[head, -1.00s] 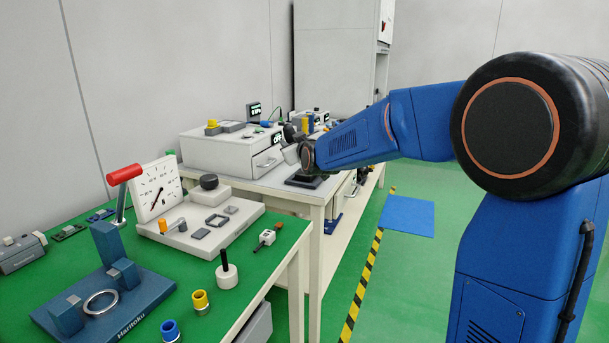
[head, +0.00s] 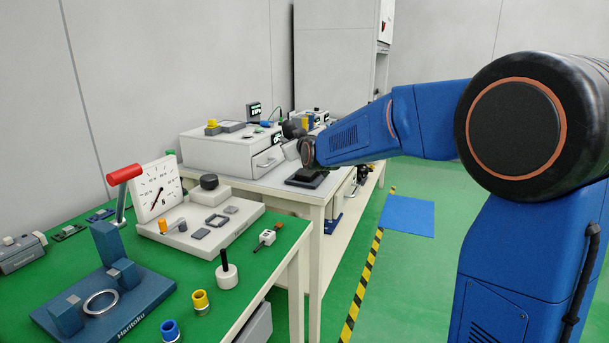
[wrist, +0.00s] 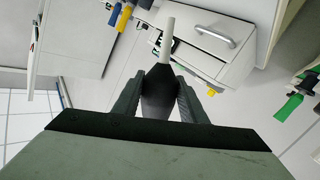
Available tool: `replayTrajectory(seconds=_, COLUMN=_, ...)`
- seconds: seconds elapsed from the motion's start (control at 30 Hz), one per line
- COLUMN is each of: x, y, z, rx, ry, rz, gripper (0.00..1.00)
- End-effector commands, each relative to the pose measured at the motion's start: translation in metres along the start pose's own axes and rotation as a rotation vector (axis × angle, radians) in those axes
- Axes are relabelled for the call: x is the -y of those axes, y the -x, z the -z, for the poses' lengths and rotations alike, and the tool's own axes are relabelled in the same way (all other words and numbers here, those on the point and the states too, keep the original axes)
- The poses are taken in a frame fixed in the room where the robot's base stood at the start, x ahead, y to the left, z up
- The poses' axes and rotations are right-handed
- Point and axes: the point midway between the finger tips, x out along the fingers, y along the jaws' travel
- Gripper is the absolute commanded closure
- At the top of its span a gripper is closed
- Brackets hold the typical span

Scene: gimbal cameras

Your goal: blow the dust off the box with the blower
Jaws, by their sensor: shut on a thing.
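In the wrist view, my gripper (wrist: 160,88) is shut on the blower (wrist: 160,98), a dark bulb with a pale tapered nozzle pointing away from me. The nozzle tip appears in front of a white box with a drawer and a metal handle (wrist: 214,37). Whether it touches the box cannot be told. In the head view, a white box with a handle (head: 225,152) stands on the grey table, and my gripper end (head: 296,138) is close to its right front. My wrist hides part of the gripper and blower there. I cannot make out any dust.
A small black stand (head: 306,178) sits on the grey table just below my wrist. The green-topped bench (head: 185,262) in front holds a dial gauge (head: 157,188), a blue fixture and several small parts. Open floor with a blue mat (head: 407,218) lies to the right.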

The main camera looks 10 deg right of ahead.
Motion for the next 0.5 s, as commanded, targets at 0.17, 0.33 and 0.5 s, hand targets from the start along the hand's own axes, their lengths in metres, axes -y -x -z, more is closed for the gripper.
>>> replayTrajectory(seconds=0.17, x=-0.005, y=0.002, z=0.015, rx=-0.002, ry=0.0, rz=-0.001, gripper=0.8)
replayTrajectory(seconds=0.33, x=-0.01, y=0.003, z=0.027, rx=-0.001, ry=0.0, rz=0.0, gripper=0.8)
replayTrajectory(seconds=0.5, x=-0.013, y=0.003, z=0.035, rx=-0.001, ry=0.0, rz=0.0, gripper=0.8)
